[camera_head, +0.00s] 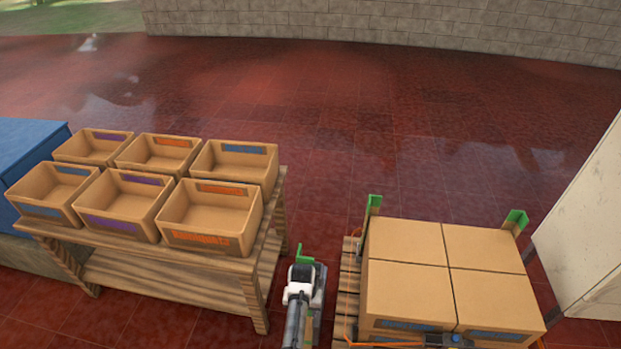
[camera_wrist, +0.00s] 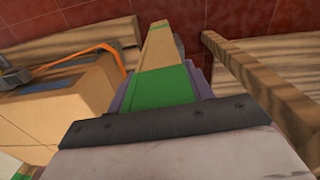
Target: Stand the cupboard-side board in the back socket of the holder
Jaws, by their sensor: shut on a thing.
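My gripper (camera_head: 305,272) is low between the bench and the loaded pallet. It is shut on a long tan board with a green band; the board's green end (camera_head: 304,252) shows just beyond the gripper. In the wrist view the board (camera_wrist: 161,45) extends away from the jaws, its green band (camera_wrist: 165,88) close to them. Two other green-topped boards stand upright at the load's far corners, one at the left (camera_head: 374,204) and one at the right (camera_head: 516,222), nearer the pale cupboard (camera_head: 590,225). I cannot make out the holder or its sockets.
A wooden bench (camera_head: 165,262) with several open bins (camera_head: 212,216) stands left of my gripper. Several cartons (camera_head: 405,290) fill the pallet (camera_head: 349,270) at right. An orange strap (camera_wrist: 85,50) lies by the cartons. The red tiled floor behind is clear.

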